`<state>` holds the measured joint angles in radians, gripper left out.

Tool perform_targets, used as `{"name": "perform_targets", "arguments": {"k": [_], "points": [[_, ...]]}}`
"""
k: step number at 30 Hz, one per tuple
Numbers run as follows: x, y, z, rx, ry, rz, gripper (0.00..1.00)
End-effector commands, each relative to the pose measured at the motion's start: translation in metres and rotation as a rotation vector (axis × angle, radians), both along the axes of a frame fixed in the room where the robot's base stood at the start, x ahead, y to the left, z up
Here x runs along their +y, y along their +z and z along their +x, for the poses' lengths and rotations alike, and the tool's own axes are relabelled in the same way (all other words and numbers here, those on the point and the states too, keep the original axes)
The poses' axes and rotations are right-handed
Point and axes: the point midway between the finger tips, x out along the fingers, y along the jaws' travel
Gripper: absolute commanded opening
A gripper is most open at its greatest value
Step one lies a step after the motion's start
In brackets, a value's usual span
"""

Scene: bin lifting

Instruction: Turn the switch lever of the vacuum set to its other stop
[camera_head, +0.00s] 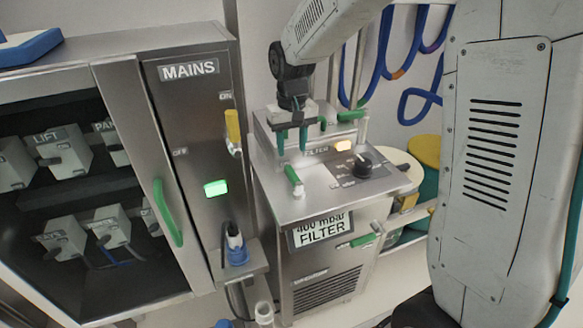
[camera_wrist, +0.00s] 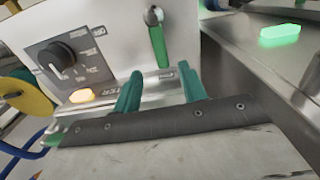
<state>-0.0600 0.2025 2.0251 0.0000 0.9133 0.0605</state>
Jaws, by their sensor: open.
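The vacuum set is a steel cabinet (camera_head: 262,160) with a "400 mbar FILTER" label on its front. On its top, a black rotary switch (camera_head: 361,164) with a pointer sits on a dark labelled plate; it also shows in the wrist view (camera_wrist: 58,56). A green-gripped lever (camera_head: 292,175) lies left of it, its pivot toward the front edge; the wrist view shows its green grip (camera_wrist: 158,46) pointing at my fingers. My gripper (camera_head: 292,141) is open and empty, teal fingers pointing down above the back of the top. In the wrist view my gripper (camera_wrist: 160,88) touches neither control.
An amber lamp (camera_head: 343,145) glows beside the switch. Green handles (camera_head: 350,116) stand at the top's back. The MAINS cabinet (camera_head: 190,130), with a yellow lever (camera_head: 233,128) and lit green lamp (camera_head: 216,188), stands close on the left. Blue hoses (camera_head: 385,50) hang behind.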

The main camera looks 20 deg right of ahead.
Motion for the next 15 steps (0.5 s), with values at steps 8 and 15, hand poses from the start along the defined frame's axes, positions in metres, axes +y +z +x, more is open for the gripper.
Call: {"name": "perform_targets", "arguments": {"k": [8, 15], "points": [[0.000, -0.038, 0.002, 0.004, 0.000, 0.000, 0.42], [0.000, -0.070, 0.001, 0.003, 0.000, 0.000, 0.42]]}}
